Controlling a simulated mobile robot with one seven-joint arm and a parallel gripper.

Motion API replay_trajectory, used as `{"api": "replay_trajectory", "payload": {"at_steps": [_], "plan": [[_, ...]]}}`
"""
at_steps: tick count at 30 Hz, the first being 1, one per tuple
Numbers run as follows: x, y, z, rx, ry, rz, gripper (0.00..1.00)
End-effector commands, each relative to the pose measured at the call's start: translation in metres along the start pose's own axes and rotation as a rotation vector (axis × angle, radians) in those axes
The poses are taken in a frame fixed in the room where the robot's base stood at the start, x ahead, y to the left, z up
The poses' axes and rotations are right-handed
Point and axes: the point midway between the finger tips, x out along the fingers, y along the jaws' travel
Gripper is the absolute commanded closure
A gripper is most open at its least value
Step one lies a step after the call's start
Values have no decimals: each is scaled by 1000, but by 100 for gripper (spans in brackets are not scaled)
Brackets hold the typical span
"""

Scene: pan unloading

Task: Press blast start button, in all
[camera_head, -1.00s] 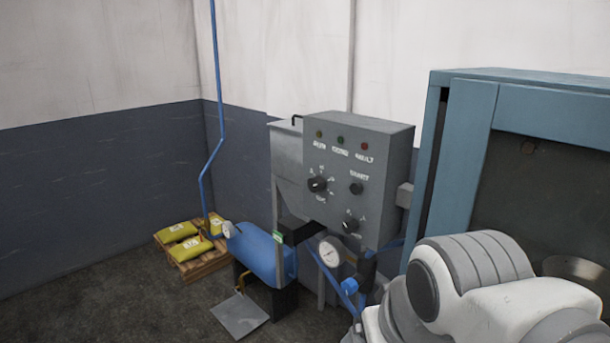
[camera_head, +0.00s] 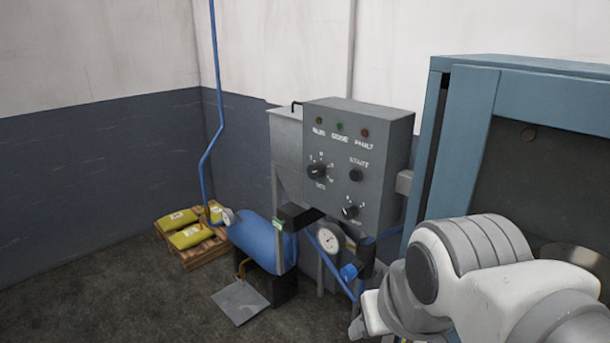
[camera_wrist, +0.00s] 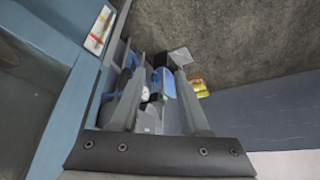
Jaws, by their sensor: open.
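The start button (camera_head: 356,175) is a dark round button under the START label on the grey control box (camera_head: 388,145). It stands out from the face, right of a dark selector knob (camera_head: 316,171) and above another knob (camera_head: 350,212). My gripper (camera_wrist: 160,68) is open and empty in the wrist view, its two fingers apart and pointing down past the blue cabinet. In the head view my arm fills the lower right, and the fingers cannot be made out clearly. The gripper is below and right of the button, apart from it. The button is not discernible in the wrist view.
The blue cabinet (camera_head: 455,150) stands close on the right. Below the box are a pressure gauge (camera_head: 328,240), blue pipes and a blue tank (camera_head: 262,245). Yellow bags (camera_head: 190,237) lie on a pallet (camera_head: 205,255). The floor at left is clear.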

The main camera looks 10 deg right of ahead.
Motion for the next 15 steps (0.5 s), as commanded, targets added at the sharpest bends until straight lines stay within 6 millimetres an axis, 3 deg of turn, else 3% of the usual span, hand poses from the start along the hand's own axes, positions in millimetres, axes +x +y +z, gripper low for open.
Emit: {"api": "replay_trajectory", "payload": {"at_steps": [1,7,15], "plan": [[0,0,0,0,0,0,66],[0,0,0,0,0,0,100],[0,0,0,0,0,0,100]]}}
